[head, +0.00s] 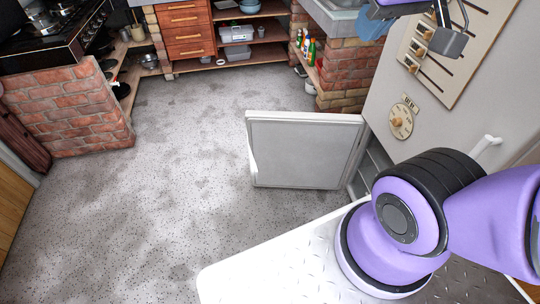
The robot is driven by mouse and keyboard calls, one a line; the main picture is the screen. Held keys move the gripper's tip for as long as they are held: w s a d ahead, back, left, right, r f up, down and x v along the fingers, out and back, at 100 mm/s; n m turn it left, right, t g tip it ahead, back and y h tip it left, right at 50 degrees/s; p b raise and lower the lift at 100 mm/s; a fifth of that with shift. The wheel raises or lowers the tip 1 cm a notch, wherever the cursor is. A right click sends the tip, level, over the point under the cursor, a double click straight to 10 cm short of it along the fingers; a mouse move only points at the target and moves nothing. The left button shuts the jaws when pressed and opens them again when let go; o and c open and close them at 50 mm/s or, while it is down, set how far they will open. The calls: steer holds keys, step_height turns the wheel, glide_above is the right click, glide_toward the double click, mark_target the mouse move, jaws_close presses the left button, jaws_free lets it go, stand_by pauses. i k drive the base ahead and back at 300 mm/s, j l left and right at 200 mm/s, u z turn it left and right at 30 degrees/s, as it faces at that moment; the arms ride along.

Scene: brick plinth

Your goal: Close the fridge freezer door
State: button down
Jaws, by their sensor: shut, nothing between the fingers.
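The fridge freezer (385,75) is the pale upright body at the right of the head view. Its lower freezer door (300,152) stands wide open, jutting left over the floor, with a grey panel inside a white rim facing me. A narrow part of the freezer's opening (372,165) shows between the door and my arm. My gripper (447,42) is at the top right, in front of the upper part of the fridge. It is shut and empty, well above the freezer door and apart from it. Its upper part is cut off by the frame.
A slotted wooden board (468,45) and a round dial (401,121) are on the fridge front. A brick plinth with a hob (65,105) stands at left; drawers (185,30) and a sink on brick (340,75) stand behind. The speckled floor (180,170) left of the door is clear.

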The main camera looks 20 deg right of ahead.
mark_target(312, 150)
steer(key=i+j+u, duration=0.1)
steer(key=i+u, duration=0.4)
steer(key=i, duration=2.75)
steer(key=i+z, duration=0.25)
steer(key=i, duration=0.2)
steer(key=i+j+z, duration=0.25)
steer(key=i, duration=0.15)
steer(key=i+j+z, duration=0.2)
steer(key=i, duration=0.25)
steer(key=z, duration=3.7)
